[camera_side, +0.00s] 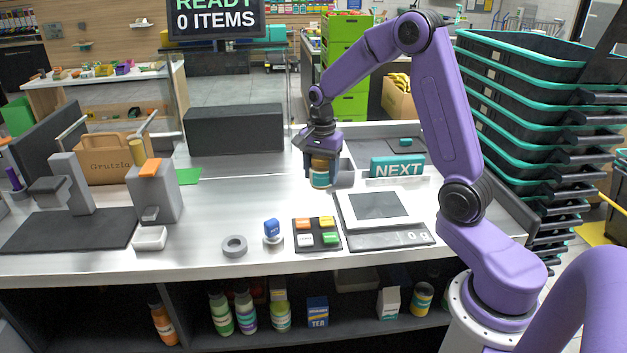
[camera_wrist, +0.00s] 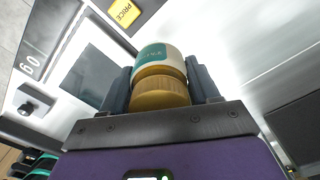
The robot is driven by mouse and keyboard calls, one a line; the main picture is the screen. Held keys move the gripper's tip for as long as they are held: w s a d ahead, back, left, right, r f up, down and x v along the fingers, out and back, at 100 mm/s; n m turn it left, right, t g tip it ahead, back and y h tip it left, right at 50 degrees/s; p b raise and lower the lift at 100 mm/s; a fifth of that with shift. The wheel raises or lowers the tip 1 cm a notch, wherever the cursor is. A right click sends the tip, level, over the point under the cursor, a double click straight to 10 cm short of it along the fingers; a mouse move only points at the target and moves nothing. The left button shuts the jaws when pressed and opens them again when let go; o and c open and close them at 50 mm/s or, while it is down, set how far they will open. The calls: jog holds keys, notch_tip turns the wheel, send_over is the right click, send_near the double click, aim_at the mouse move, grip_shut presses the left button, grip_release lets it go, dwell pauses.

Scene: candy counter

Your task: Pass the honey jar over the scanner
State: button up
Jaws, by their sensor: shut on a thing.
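My gripper (camera_side: 321,160) is shut on the honey jar (camera_side: 321,178), a jar with a gold lid and a teal and white label. The jar hangs label-end down, apparently a little above the counter, behind and left of the scanner. In the wrist view, the jar (camera_wrist: 158,58) sits between the two fingers of my gripper (camera_wrist: 160,88), lid towards the palm. The scanner, a white frame with a dark glass plate (camera_side: 379,205), lies flat in the counter; its glass (camera_wrist: 88,78) shows left of the jar in the wrist view.
A sign (camera_side: 215,17) reads READY, 0 ITEMS. A key pad (camera_side: 317,235), a blue stamp (camera_side: 272,232) and a grey ring (camera_side: 234,246) lie left of the scanner. A NEXT bar (camera_side: 397,166) stands behind it. Stacked baskets (camera_side: 540,110) are at right.

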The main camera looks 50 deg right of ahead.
jog(key=s+a+r, duration=0.2)
jog(key=s+r, duration=0.3)
jog(key=s, duration=0.4)
jog(key=s+d+f, duration=0.2)
jog(key=s+d, duration=0.1)
jog(key=d, duration=0.4)
jog(key=s+d+f, duration=0.3)
jog(key=d, duration=0.4)
jog(key=shift+s+d, duration=0.3)
jog(key=shift+s, duration=0.1)
jog(key=shift+w+a+f, duration=0.35)
jog(key=shift+a+f, duration=0.05)
jog(key=shift+f, duration=0.3)
jog(key=shift+w+a+f, duration=0.2)
jog(key=shift+f, duration=0.2)
jog(key=shift+w+a+f, duration=0.15)
jog(key=shift+f, duration=0.2)
jog(key=w+a, duration=0.4)
jog(key=shift+w+a+r, duration=0.25)
jog(key=shift+w+r, duration=0.05)
jog(key=shift+w, duration=0.05)
jog(key=shift+w+a+r, duration=0.25)
jog(key=shift+a+r, duration=0.05)
jog(key=shift+r, duration=0.35)
jog(key=shift+w+a+r, duration=0.25)
jog(key=shift+r, duration=0.35)
